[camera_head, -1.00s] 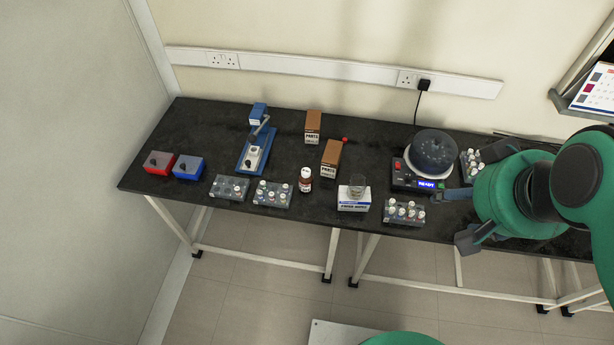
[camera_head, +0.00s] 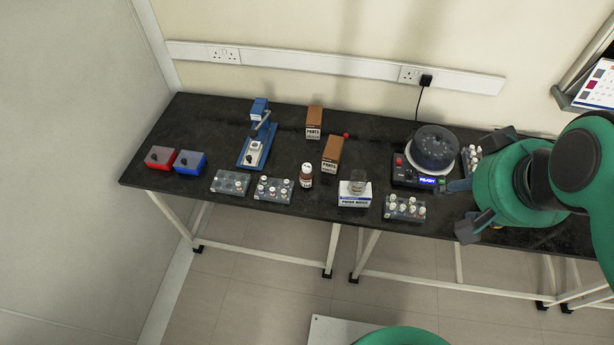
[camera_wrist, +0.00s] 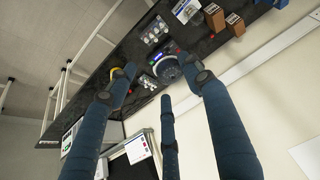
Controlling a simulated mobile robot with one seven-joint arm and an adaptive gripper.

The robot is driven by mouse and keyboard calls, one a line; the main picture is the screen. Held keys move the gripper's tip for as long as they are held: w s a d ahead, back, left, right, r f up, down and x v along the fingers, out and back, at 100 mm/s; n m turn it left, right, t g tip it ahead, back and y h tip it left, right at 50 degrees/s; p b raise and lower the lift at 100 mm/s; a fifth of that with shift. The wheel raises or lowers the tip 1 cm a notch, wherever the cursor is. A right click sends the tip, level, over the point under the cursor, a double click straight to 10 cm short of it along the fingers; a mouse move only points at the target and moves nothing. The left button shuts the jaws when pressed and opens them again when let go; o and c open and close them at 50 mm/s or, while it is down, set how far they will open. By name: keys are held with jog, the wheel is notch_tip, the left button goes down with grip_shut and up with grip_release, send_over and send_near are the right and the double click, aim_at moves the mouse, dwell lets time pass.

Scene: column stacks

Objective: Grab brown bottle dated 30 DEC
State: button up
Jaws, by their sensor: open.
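A brown bottle (camera_head: 306,178) with a white cap and pale label stands upright near the bench's front edge in the head view. Its label is too small to read a date. It stands between a tray of vials and a white box. My gripper (camera_head: 466,206) is open and empty, well to the right of the bottle, over the bench's right part. In the wrist view, its dark fingers (camera_wrist: 165,70) are spread, with nothing held between them. I cannot make out the brown bottle in the wrist view.
Vial trays (camera_head: 273,189) and (camera_head: 405,208) flank the bottle and a white box (camera_head: 354,197) topped by a glass vessel. Brown cartons (camera_head: 331,155) stand behind. A round-topped device (camera_head: 434,150) lies between bottle and gripper. A blue press (camera_head: 257,148) stands left.

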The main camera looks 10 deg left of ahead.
jog(key=w+a+f+n+g, duration=0.2)
jog(key=w+a, duration=0.4)
jog(key=w, duration=0.5)
jog(key=n+g, duration=0.4)
send_over(307, 167)
jog(key=f, duration=3)
jog(key=shift+d+f, duration=0.2)
jog(key=shift+f, duration=0.05)
jog(key=shift+a+f, duration=0.35)
jog(key=shift+f, duration=0.15)
jog(key=shift+f, duration=0.15)
jog(key=shift+f+b, duration=0.55)
jog(key=shift+f, duration=3.6)
jog(key=shift+f, duration=0.1)
